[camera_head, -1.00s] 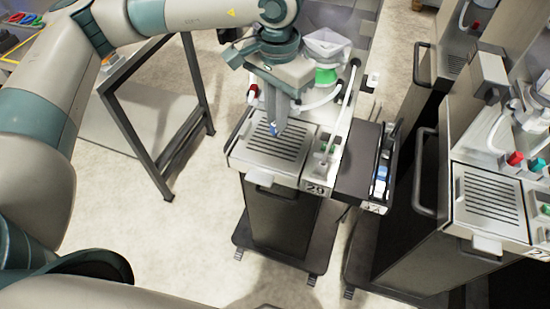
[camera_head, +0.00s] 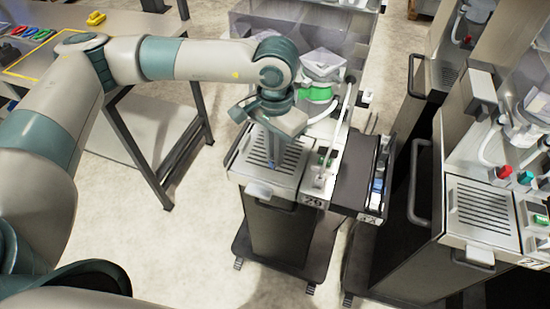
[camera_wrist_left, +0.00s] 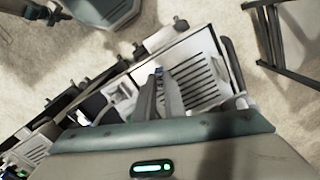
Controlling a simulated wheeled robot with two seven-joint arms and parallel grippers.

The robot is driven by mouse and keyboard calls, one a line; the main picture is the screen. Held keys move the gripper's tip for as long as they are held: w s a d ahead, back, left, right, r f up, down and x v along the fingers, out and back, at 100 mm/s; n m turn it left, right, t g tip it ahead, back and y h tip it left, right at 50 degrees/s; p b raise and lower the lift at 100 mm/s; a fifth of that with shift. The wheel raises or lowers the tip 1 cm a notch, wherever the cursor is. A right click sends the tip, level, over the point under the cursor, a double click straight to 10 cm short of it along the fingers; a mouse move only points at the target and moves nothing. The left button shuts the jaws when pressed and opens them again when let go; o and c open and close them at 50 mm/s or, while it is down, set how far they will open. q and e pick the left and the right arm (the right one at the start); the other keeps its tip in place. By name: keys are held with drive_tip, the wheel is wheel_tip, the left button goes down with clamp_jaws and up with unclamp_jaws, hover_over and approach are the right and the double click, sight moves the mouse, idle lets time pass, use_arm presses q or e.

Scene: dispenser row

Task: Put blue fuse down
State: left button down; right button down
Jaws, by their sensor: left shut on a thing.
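My left gripper (camera_head: 276,158) points down over the slotted tray (camera_head: 256,152) of the dispenser marked 29. It is shut on the small blue fuse (camera_head: 274,166), of which only a little shows at the fingertips. In the left wrist view the fuse (camera_wrist_left: 158,70) shows as a blue bit at the tips of my left gripper (camera_wrist_left: 161,79), beside the slots of the tray (camera_wrist_left: 203,80). I cannot tell whether the fuse touches the tray. My right gripper is not in view.
A dispenser with a green-banded hopper (camera_head: 315,95) rises behind the tray. A narrow dark unit (camera_head: 355,170) with blue and white items stands just right. Another dispenser (camera_head: 480,212) stands further right. A table (camera_head: 150,35) with coloured items is at the back left.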

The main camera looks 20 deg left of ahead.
use_arm(q)
drive_tip(key=shift+f+p, duration=0.55)
drive_tip(key=shift+f, duration=1)
drive_tip(key=shift+f+b, duration=0.2)
drive_tip(key=shift+b, duration=0.1)
drive_tip(key=c, duration=1.8)
unclamp_jaws()
drive_tip(key=shift+c, duration=0.2)
drive_tip(key=shift+r, duration=0.15)
